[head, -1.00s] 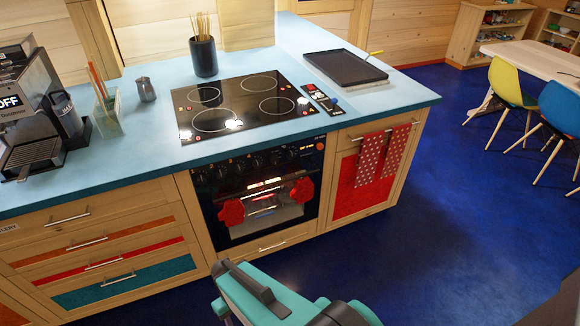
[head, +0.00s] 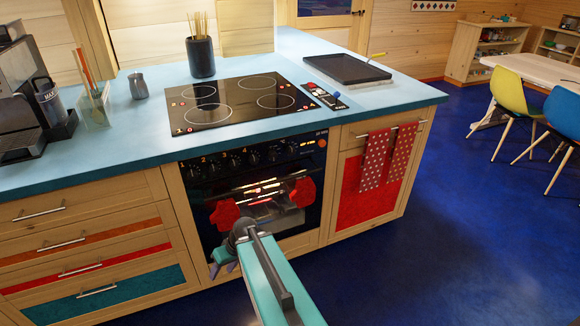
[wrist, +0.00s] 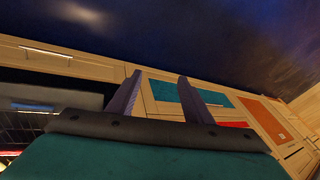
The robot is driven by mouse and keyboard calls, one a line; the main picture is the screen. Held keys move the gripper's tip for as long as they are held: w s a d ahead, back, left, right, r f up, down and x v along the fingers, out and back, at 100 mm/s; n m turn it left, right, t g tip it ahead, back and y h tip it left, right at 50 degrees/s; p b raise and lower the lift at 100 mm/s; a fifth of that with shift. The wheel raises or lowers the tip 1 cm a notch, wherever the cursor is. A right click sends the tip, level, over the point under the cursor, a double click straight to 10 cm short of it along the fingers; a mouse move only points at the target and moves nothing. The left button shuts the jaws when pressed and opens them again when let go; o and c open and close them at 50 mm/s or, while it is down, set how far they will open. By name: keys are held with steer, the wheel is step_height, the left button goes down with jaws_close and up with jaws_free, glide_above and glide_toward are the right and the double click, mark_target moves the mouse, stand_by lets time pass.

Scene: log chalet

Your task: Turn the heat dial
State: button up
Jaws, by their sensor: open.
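The oven (head: 262,200) is set in the counter front under the cooktop. A row of several dark dials (head: 235,160) runs along its black control panel. Small marks show near the dials, but I cannot tell which one is the heat dial. My gripper (head: 222,270) is low in front of the oven's lower left part, below the dials and apart from them. In the wrist view my gripper (wrist: 160,76) shows two purple fingers spread apart with nothing between them. That view faces drawer fronts and the blue floor; the dials are not clear in it.
Red mitts (head: 302,191) hang at the oven door handle. Spotted red towels (head: 375,160) hang on the cabinet to the right. The counter edge (head: 120,175) juts above the drawers. The blue floor (head: 420,250) at right is clear.

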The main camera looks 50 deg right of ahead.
steer(key=w+d+r+t+h+b, duration=0.1)
steer(key=w+d+r+t+b, duration=0.15)
steer(key=d+b, duration=0.4)
steer(key=w+d+r+t+h+b, duration=0.1)
steer(key=w+d+r+t+b, duration=0.15)
steer(key=d+r+b, duration=0.4)
steer(key=w+d+t+h+b, duration=0.1)
steer(key=d+t+b, duration=0.25)
steer(key=d, duration=0.45)
steer(key=s+d+r+t+h+b, duration=0.4)
steer(key=s+d+r+h+b, duration=0.2)
steer(key=s+d+r+b, duration=0.6)
steer(key=d+r+b, duration=0.4)
steer(key=shift+d+t+b, duration=0.25)
steer(key=shift+t+b, duration=0.1)
steer(key=shift+r, duration=0.1)
steer(key=p+x, duration=0.3)
steer(key=p, duration=0.1)
steer(key=shift+r+p, duration=0.1)
steer(key=shift+p, duration=0.2)
steer(key=p, duration=0.2)
steer(key=w+p, duration=0.1)
steer(key=p, duration=0.2)
steer(key=shift+w+d, duration=0.2)
steer(key=shift+d, duration=0.05)
